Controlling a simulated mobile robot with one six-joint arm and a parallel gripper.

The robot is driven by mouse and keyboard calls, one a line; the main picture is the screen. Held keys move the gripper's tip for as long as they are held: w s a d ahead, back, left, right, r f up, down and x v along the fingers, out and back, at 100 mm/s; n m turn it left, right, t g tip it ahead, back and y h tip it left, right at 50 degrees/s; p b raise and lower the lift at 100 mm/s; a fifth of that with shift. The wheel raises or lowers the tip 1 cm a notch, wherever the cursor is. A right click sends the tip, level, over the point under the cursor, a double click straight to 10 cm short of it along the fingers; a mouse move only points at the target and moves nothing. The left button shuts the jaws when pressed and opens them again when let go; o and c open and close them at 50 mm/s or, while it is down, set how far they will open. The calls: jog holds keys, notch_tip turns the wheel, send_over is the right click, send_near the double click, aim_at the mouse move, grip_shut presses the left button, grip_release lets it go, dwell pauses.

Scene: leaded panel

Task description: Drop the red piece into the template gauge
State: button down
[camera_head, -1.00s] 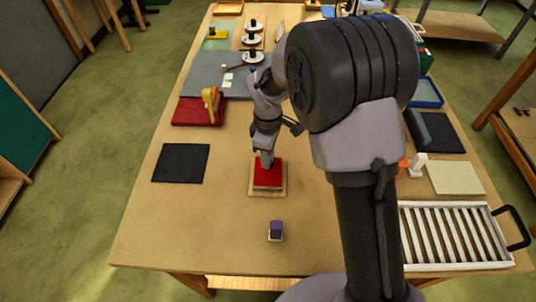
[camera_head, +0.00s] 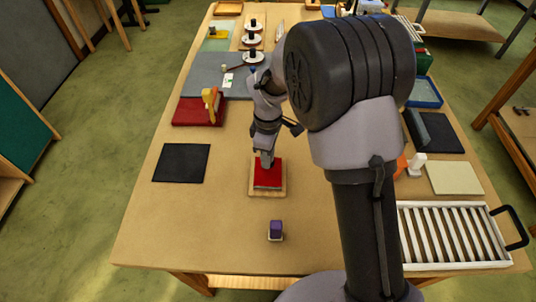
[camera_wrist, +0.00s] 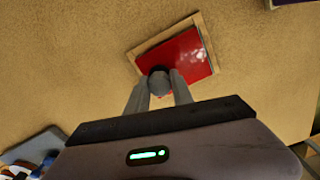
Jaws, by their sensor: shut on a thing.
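The red piece (camera_head: 268,178) is a flat, glossy red slab over the pale wooden template gauge (camera_head: 282,190) near the middle of the table. In the wrist view, the red piece (camera_wrist: 185,52) lies within the gauge's wooden rim (camera_wrist: 204,28), slightly askew. I cannot tell whether it is fully seated or just above the opening. My gripper (camera_head: 267,163) is directly above it, pointing down. In the wrist view, my gripper (camera_wrist: 159,92) is shut on a grey round knob on the red piece.
A purple block (camera_head: 276,229) stands in front of the gauge. A black mat (camera_head: 181,163) lies to the left, and a red pad with a yellow piece (camera_head: 209,98) behind it. A white slatted rack (camera_head: 455,235) is at the right.

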jog(key=shift+f+b, duration=0.6)
jog(key=shift+f, duration=0.3)
jog(key=c, duration=1)
grip_release()
jog(key=shift+c, duration=0.2)
notch_tip(320, 180, up, 17)
jog(key=p, duration=0.5)
jog(key=shift+r+p, duration=0.2)
jog(key=shift+p, duration=0.2)
